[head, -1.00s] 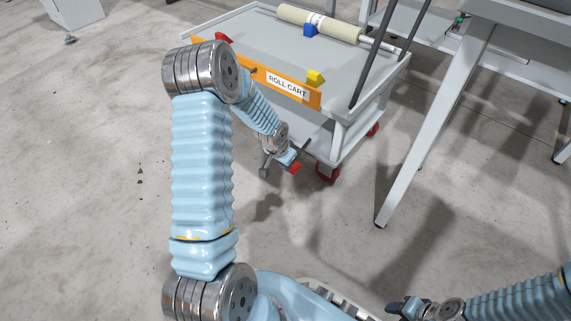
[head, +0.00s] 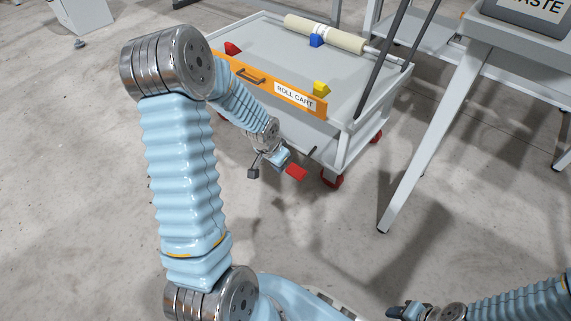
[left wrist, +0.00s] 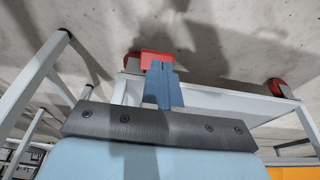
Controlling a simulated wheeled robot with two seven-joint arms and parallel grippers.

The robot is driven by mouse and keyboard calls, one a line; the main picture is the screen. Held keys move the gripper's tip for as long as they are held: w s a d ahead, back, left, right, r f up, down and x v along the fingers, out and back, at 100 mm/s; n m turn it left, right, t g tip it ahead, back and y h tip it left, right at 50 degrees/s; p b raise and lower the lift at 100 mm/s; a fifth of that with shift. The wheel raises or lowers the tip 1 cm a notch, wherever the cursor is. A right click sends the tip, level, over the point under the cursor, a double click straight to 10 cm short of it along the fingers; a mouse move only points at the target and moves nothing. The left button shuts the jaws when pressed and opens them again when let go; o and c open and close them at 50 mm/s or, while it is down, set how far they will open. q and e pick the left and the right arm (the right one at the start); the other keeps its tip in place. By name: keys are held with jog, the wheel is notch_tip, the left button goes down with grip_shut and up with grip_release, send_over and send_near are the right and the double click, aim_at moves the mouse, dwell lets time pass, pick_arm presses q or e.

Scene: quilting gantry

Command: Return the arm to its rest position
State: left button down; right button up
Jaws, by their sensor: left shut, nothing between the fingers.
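My left arm rises from the bottom of the head view and bends down toward the front of the roll cart (head: 365,140). My left gripper (head: 283,163) is low in front of the cart and shut, with nothing between its fingers. Its blue fingers (left wrist: 162,87) are together in the left wrist view. A red flat piece (head: 296,172) shows right by the fingertips and also beyond them in the left wrist view (left wrist: 155,57). I cannot tell whether they touch. My right gripper (head: 396,311) is at the bottom right, dark and small; its opening is unclear.
A grey table (head: 420,150) stands at right.

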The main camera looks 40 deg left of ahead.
pick_arm(q)
jog(key=shift+s+r, duration=0.7)
jog(key=s+d+f+n+g+h+p, duration=0.1)
jog(key=s+d+p, duration=0.4)
jog(key=d, duration=0.7)
jog(key=s+d+f+n+g+h+p, duration=0.1)
jog(key=s+d+f+h+p, duration=0.2)
jog(key=d, duration=1)
jog(key=s+f+p, duration=0.1)
jog(key=s+p, duration=0.2)
jog(key=s, duration=0.2)
jog(key=shift+s+d+n+g, duration=0.15)
jog(key=shift+d+n+g, duration=0.15)
jog(key=shift+n, duration=0.1)
